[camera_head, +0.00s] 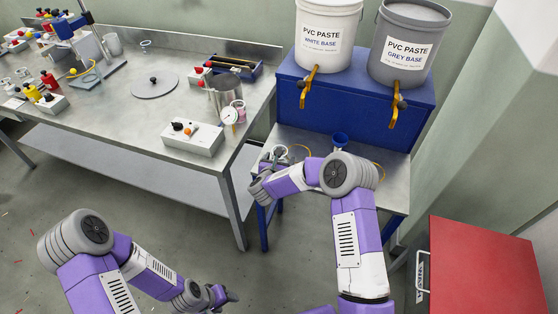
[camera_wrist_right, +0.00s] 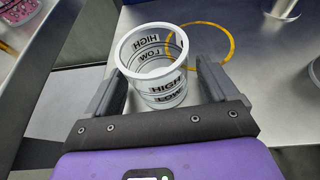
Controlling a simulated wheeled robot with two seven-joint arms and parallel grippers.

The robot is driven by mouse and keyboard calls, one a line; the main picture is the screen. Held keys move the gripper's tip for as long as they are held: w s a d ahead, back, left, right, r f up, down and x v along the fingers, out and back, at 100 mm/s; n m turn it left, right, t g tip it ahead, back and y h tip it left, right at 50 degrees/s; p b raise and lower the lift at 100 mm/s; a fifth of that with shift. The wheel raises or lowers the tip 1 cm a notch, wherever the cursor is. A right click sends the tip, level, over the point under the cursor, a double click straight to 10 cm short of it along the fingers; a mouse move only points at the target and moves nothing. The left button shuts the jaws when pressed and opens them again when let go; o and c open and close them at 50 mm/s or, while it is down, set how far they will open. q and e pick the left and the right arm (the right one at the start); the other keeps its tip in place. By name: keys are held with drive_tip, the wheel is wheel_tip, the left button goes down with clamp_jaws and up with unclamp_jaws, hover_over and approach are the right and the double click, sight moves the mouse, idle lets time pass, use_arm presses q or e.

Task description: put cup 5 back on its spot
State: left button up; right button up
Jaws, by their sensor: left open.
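A clear cup with HIGH and LOW marks (camera_wrist_right: 160,75) stands between the fingers of my right gripper (camera_wrist_right: 160,92) in the right wrist view. A gap shows between the cup and the right finger, so the gripper looks open around it. I cannot read a number on the cup. A yellow ring (camera_wrist_right: 232,52) is marked on the metal surface just beyond the cup, to its right. In the head view the right gripper (camera_head: 268,165) is at the left edge of the small metal table, partly hidden by my arm. My left gripper (camera_head: 225,296) is open, low over the floor.
Two paste buckets (camera_head: 325,35) with yellow taps stand on a blue box (camera_head: 350,105) behind the small table (camera_head: 395,192). A long bench (camera_head: 120,115) with equipment is at left, and a red cabinet (camera_head: 485,265) at right.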

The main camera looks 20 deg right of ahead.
drive_tip(key=shift+r+p, duration=0.25)
drive_tip(key=shift+p, duration=0.05)
drive_tip(key=p+v, duration=0.1)
drive_tip(key=v, duration=1.1)
drive_tip(key=s+a+f+n+g+y, duration=0.2)
drive_tip(key=s+f+n+y, duration=0.4)
drive_tip(key=n, duration=0.5)
drive_tip(key=s+a+f+n+g+y, duration=0.1)
drive_tip(key=s+f+n+g, duration=0.15)
drive_tip(key=f+n, duration=0.7)
drive_tip(key=s+f+n+g+y, duration=0.1)
drive_tip(key=s+f+n+g, duration=0.1)
drive_tip(key=s+n, duration=0.7)
drive_tip(key=s+f+n+g+y, duration=0.2)
drive_tip(key=s+n+g, duration=0.3)
drive_tip(key=s+n, duration=0.5)
drive_tip(key=shift+s+f+y, duration=0.3)
drive_tip(key=shift+s+f, duration=0.05)
drive_tip(key=shift+a, duration=0.1)
